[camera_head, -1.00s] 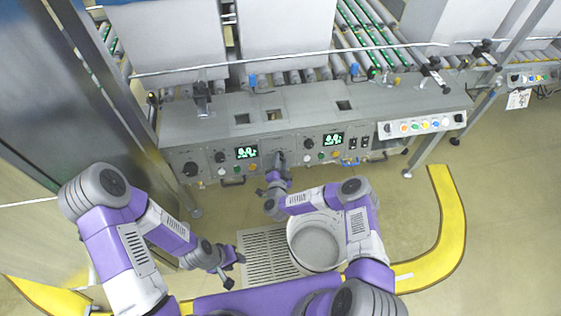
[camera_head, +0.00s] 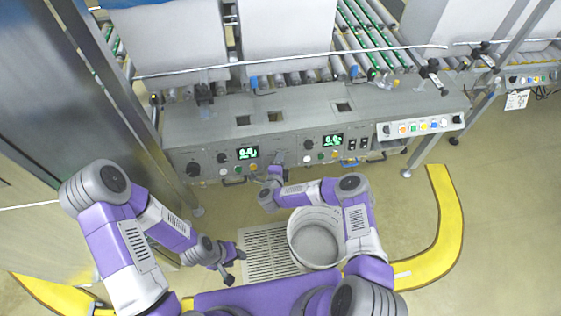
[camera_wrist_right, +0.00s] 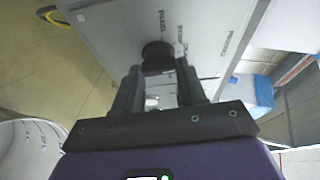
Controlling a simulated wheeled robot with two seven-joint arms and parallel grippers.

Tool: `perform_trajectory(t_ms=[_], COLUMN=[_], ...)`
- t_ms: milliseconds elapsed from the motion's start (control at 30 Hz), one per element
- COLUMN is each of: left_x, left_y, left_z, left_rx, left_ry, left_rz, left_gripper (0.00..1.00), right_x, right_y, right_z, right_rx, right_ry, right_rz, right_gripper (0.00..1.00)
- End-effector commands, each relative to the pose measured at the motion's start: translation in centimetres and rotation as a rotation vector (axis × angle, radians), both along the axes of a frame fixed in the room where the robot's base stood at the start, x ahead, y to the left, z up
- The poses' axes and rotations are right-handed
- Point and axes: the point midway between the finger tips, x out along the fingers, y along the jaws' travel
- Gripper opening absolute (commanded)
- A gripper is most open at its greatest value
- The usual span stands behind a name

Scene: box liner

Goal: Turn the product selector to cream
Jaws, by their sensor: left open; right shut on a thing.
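The product selector looks to be the round black knob (camera_wrist_right: 157,55) on the grey panel in the right wrist view. Printed labels stand around it, but I cannot read them or its pointer. My right gripper (camera_wrist_right: 156,85) is shut on this knob, one finger on each side. In the head view my right gripper (camera_head: 278,165) reaches the middle of the control panel's front face (camera_head: 290,150) and hides the knob. My left gripper (camera_head: 233,264) is open and empty, low in front of the panel and well away from it.
A green display (camera_head: 246,154) and another one (camera_head: 333,140) sit on either side of my right gripper, with several small knobs and buttons. A white bin (camera_head: 318,212) stands below my right arm beside a floor grate (camera_head: 266,250). A yellow floor barrier (camera_head: 447,225) curves at right.

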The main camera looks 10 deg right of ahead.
Motion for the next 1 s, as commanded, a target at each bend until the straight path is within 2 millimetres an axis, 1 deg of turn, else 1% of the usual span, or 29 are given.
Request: perform_trajectory(t_ms=[200, 567, 600, 667, 700, 733, 1000], left_x=[-0.01, -0.01, -0.01, 0.0, -0.01, -0.01, 0.0], left_y=[0.0, 0.0, 0.0, 0.0, 0.0, 0.0, 0.0], left_z=[0.12, 0.12, 0.12, 0.12, 0.12, 0.12, 0.16], left_rx=[0.0, 0.0, 0.0, 0.0, 0.0, 0.0, 0.0], left_ry=[0.0, 0.0, 0.0, 0.0, 0.0, 0.0, 0.0], left_rz=[0.0, 0.0, 0.0, 0.0, 0.0, 0.0, 0.0], left_gripper=[0.43, 0.43, 0.43, 0.43, 0.43, 0.43, 0.43], right_x=[-0.03, -0.02, -0.02, -0.01, -0.01, -0.01, -0.05], right_y=[0.09, 0.11, 0.11, 0.1, 0.08, 0.08, 0.07], right_z=[-0.02, -0.03, -0.03, -0.02, -0.02, -0.02, 0.04], right_rx=[0.028, 0.029, 0.029, 0.028, 0.028, 0.028, 0.028], right_ry=[0.001, 0.001, 0.001, 0.001, 0.001, 0.001, 0.0], right_rz=[-0.007, -0.006, -0.006, -0.007, -0.007, -0.007, -0.008], right_gripper=[0.1, 0.1, 0.47, 0.56, 0.62, 0.66, 0.66])
